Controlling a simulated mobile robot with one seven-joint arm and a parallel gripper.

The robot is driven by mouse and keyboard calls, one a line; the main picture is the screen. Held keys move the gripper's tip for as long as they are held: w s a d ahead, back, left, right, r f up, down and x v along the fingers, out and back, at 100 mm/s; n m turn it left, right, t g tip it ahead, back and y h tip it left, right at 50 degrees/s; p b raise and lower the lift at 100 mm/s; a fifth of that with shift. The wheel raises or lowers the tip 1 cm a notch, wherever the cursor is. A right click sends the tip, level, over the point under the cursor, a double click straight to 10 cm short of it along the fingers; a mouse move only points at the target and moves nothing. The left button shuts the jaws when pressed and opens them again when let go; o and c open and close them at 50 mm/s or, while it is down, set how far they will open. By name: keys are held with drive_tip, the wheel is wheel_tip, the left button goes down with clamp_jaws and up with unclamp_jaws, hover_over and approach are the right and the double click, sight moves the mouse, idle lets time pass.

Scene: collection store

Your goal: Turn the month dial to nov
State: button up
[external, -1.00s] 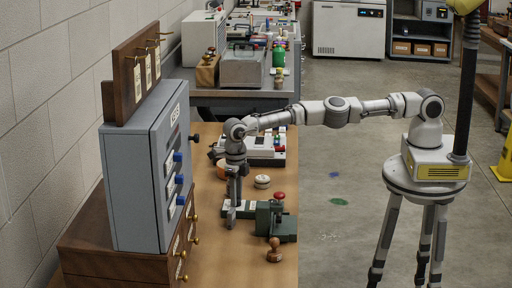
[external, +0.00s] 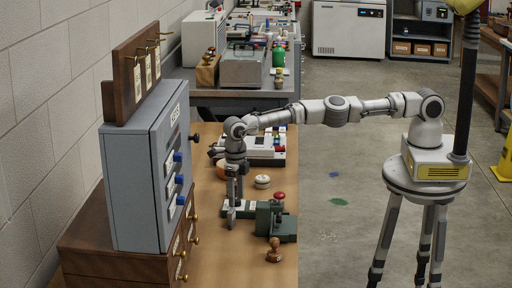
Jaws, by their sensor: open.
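My gripper (external: 231,212) points down over the brown table (external: 218,265). Its fingers are open, at a dark green device (external: 277,225) with a red knob (external: 279,196) on top. The fingers are beside or around the left end of this device; I cannot tell whether they touch it. I cannot make out a month dial or any month lettering at this size. The part of the device between the fingers is hidden.
A grey cabinet (external: 138,190) with blue knobs stands close on the left, on wooden drawers (external: 105,262). A wooden-handled stamp (external: 274,250) stands in front of the device. A round whitish item (external: 262,181) and a white-and-dark machine (external: 266,152) are behind it.

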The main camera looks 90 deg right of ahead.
sight(236, 200)
wheel_tip(236, 200, up, 17)
drive_tip(key=p, duration=0.9)
